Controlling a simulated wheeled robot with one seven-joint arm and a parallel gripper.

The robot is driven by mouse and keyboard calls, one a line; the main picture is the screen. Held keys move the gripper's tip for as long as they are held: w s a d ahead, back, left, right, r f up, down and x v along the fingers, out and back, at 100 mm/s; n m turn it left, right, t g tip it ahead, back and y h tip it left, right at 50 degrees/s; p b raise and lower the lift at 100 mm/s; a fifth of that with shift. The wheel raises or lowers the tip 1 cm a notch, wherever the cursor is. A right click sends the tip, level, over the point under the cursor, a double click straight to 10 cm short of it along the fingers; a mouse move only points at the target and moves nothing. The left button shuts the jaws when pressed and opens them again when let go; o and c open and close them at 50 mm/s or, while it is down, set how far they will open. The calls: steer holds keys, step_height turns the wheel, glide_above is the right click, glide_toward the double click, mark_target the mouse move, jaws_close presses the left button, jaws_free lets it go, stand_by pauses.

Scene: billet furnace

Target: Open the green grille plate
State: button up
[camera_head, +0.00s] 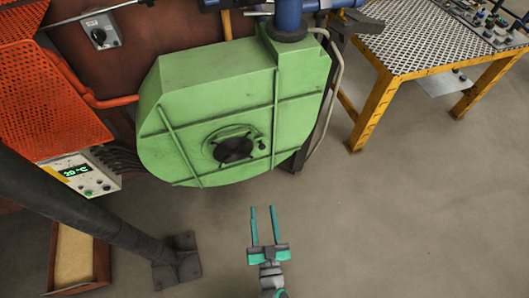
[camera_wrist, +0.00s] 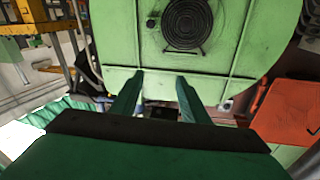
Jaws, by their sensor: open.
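A large green housing (camera_head: 215,115) with raised ribs stands in the upper middle of the head view. Its dark round grille plate (camera_head: 234,149) sits on the front face, with a small dark knob beside it on the right. The grille also shows in the wrist view (camera_wrist: 187,22) near the top, with concentric rings, and it looks shut. My gripper (camera_head: 264,211) is open and empty below the housing in the head view. In the wrist view its two green fingers (camera_wrist: 157,80) point toward the lower edge of the housing, below the grille. No contact with the grille is visible.
An orange perforated panel (camera_head: 45,100) and a control box with a green display (camera_head: 80,175) are at the left. A dark post with a foot plate (camera_head: 178,262) stands lower left. A yellow-legged perforated table (camera_head: 425,40) is upper right. The floor (camera_head: 400,220) at the right is clear.

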mark_target(263, 148)
steer(key=w+d+f+g+y, duration=0.1)
steer(key=w+d+f+y, duration=0.15)
steer(key=w, duration=0.65)
steer(key=w+d+f+y, duration=0.15)
steer(key=w+f, duration=0.25)
steer(key=w, duration=0.5)
steer(key=shift+n+h, duration=0.3)
steer(key=shift+n, duration=0.1)
steer(key=x, duration=1)
steer(key=shift+w+a, duration=0.15)
steer(key=shift+w, duration=0.15)
jaws_close()
